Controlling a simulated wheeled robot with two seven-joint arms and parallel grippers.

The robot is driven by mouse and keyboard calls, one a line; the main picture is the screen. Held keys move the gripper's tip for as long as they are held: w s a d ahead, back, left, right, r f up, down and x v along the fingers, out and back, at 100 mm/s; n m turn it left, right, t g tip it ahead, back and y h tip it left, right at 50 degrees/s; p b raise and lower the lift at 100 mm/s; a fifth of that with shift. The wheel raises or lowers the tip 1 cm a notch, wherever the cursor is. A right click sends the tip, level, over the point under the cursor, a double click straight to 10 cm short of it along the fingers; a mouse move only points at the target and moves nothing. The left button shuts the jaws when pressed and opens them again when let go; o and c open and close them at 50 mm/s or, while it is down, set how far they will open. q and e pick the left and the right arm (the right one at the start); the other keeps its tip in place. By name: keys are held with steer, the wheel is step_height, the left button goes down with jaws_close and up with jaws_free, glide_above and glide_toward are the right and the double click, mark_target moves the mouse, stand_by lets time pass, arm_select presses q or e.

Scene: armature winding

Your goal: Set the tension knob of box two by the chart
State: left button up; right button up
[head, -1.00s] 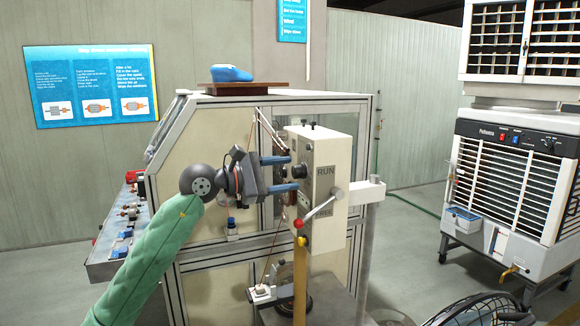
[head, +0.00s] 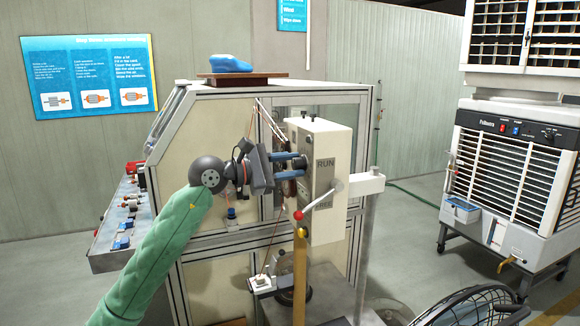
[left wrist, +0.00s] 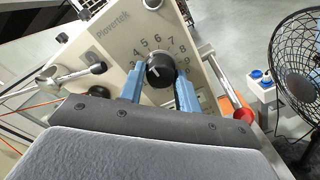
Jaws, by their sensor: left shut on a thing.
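A cream tension box (head: 330,145) with a RUN label and a red-tipped lever (head: 320,200) stands in the middle of the head view. Its black tension knob (left wrist: 160,71) shows in the left wrist view, with the numbers 4 to 9 around its upper side. A small pale mark lies on the knob; its exact reading is unclear. My left gripper (head: 297,168) reaches the box from the left. In the left wrist view its two blue fingers (left wrist: 158,88) are shut on the knob, one on each side. My right gripper is out of view.
A blue instruction board (head: 90,75) hangs on the left wall; its small text is unreadable. A framed machine cabinet (head: 205,130) stands behind the box. A wooden post (head: 300,275) rises in front. A fan (head: 480,308) and an air cooler (head: 510,180) stand at right.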

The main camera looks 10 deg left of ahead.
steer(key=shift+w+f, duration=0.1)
arm_select(q)
steer(key=shift+f+n, duration=0.1)
steer(key=shift+n, duration=0.2)
steer(key=n+b, duration=0.3)
steer(key=shift+f, duration=0.1)
steer(key=n+b, duration=0.2)
steer(key=n, duration=0.5)
steer(key=n+b, duration=0.1)
steer(key=n, duration=0.1)
steer(key=shift+s+r, duration=0.1)
steer(key=shift+r, duration=0.1)
steer(key=shift+n+b, duration=0.3)
steer(key=shift+n, duration=1.3)
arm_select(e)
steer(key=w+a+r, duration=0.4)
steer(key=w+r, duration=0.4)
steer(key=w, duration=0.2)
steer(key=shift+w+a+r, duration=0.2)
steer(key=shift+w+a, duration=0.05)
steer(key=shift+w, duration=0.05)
arm_select(q)
steer(key=shift+r, duration=0.1)
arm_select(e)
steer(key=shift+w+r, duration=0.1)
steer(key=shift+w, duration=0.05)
